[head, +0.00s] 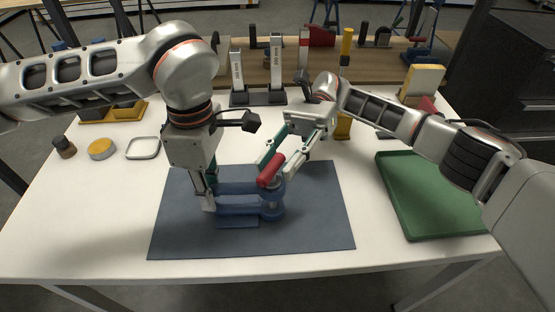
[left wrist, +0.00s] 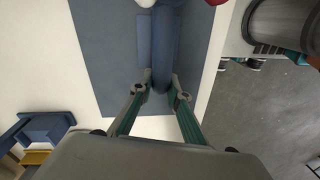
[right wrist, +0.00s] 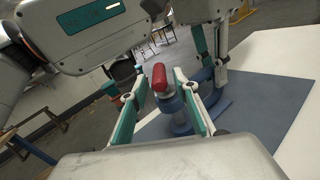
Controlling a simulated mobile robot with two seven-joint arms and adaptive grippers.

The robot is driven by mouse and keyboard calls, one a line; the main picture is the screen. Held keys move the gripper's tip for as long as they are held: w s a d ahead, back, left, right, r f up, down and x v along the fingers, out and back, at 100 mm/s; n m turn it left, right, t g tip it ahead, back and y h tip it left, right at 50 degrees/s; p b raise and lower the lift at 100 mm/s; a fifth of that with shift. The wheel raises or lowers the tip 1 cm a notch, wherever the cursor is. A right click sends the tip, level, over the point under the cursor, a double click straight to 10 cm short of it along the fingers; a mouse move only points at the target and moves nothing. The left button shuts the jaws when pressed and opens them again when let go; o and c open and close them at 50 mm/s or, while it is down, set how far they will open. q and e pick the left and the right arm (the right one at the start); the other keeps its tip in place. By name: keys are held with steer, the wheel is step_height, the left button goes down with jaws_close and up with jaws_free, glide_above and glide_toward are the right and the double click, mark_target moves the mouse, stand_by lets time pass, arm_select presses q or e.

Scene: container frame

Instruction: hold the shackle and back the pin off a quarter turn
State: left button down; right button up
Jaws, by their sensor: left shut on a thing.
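The blue shackle (head: 238,209) lies on a blue-grey mat (head: 320,225) near the table's middle. Its pin has a red handle (head: 271,169) on top at the shackle's right end. My left gripper (head: 209,194) is shut on the shackle's left part; the left wrist view shows a blue bar (left wrist: 165,50) between its fingertips (left wrist: 162,84). My right gripper (head: 277,160) is at the pin handle. In the right wrist view its fingers (right wrist: 164,88) stand apart, with the red handle (right wrist: 159,78) between them and gaps on both sides. The pin's lower end is hidden.
A green tray (head: 440,222) lies to the right. A small jar (head: 64,147), a yellow-topped tin (head: 101,149) and a small white dish (head: 143,148) stand at left. A stand with upright parts (head: 258,98) is at the back. The mat's front and right are clear.

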arm_select(q)
steer(key=c, duration=1.8)
jaws_free()
steer(key=shift+f, duration=0.1)
steer(key=shift+c, duration=0.2)
